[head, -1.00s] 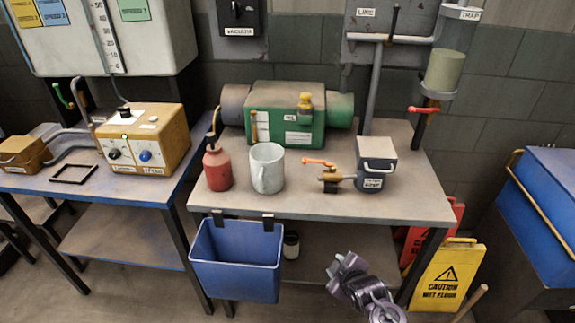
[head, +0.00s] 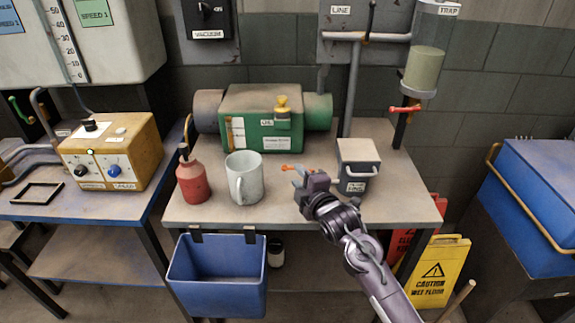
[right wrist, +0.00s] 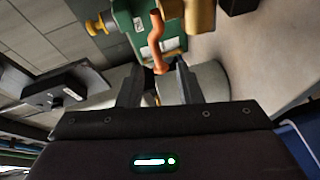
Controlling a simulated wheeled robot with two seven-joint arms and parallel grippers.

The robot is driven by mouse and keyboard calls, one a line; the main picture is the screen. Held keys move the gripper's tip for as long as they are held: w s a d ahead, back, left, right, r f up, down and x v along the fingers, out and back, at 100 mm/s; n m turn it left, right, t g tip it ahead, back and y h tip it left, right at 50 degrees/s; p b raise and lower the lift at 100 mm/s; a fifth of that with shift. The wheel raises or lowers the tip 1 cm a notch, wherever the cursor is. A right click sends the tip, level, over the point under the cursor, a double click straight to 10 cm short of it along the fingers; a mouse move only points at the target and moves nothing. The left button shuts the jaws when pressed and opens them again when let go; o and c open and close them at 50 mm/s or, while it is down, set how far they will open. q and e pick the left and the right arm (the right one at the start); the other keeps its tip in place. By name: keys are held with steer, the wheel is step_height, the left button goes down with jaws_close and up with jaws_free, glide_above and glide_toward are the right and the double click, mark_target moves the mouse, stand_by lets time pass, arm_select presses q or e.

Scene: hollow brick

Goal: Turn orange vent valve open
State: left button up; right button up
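My right gripper (head: 300,180) is over the valve, reaching in from the lower right. In the right wrist view the orange handle (right wrist: 156,42) hangs from the brass valve body (right wrist: 201,14), and its free end lies between the two open fingers (right wrist: 158,80). I cannot tell whether either finger touches it. My left gripper is not in view.
A white mug (head: 245,180) and a red oil bottle (head: 193,180) stand left of the valve. The green pump (head: 262,120) is behind it and the grey box (head: 357,165) to its right. A red handle (head: 405,109) is on the trap pipe. A blue bin (head: 218,275) hangs in front.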

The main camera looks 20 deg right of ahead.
mark_target(292, 169)
steer(key=w, duration=0.5)
steer(key=w+a+f, duration=0.1)
steer(key=w, duration=0.1)
steer(key=shift+w, duration=0.15)
jaws_close()
